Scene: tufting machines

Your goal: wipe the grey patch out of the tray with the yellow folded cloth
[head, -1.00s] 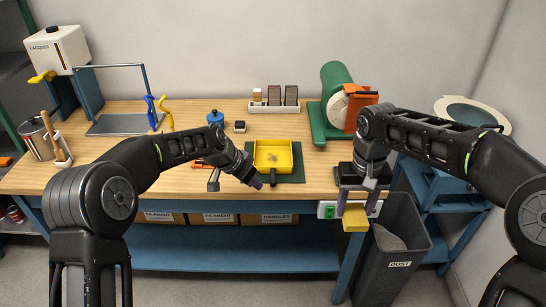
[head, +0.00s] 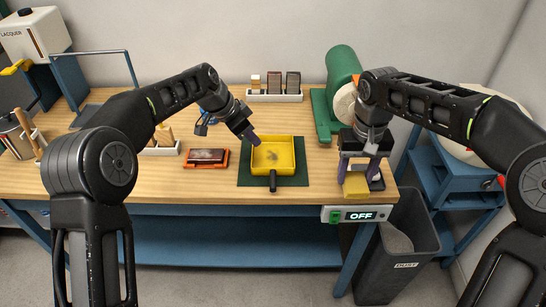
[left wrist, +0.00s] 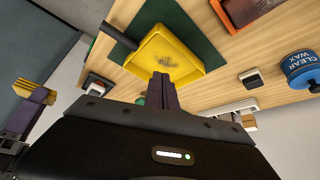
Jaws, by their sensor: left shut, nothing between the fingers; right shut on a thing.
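The yellow tray (head: 292,168) with a black handle lies on a dark green mat (head: 245,180); it also shows in the left wrist view (left wrist: 190,74). The grey patch (head: 272,155) is a smudge on the tray's floor, also visible in the left wrist view (left wrist: 168,58). My left gripper (head: 254,139) is shut and empty at the tray's left rear edge; I cannot tell whether it touches. My right gripper (head: 359,165) is shut on the yellow folded cloth (head: 356,186), right of the tray near the bench's front edge.
An orange tray with a dark block (head: 206,157) lies left of the mat. A green machine (head: 343,68) stands behind right, and a rack of blocks (head: 275,96) at the back. A switch box reading OFF (head: 357,215) is on the bench front, above a dust bin (head: 400,260).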

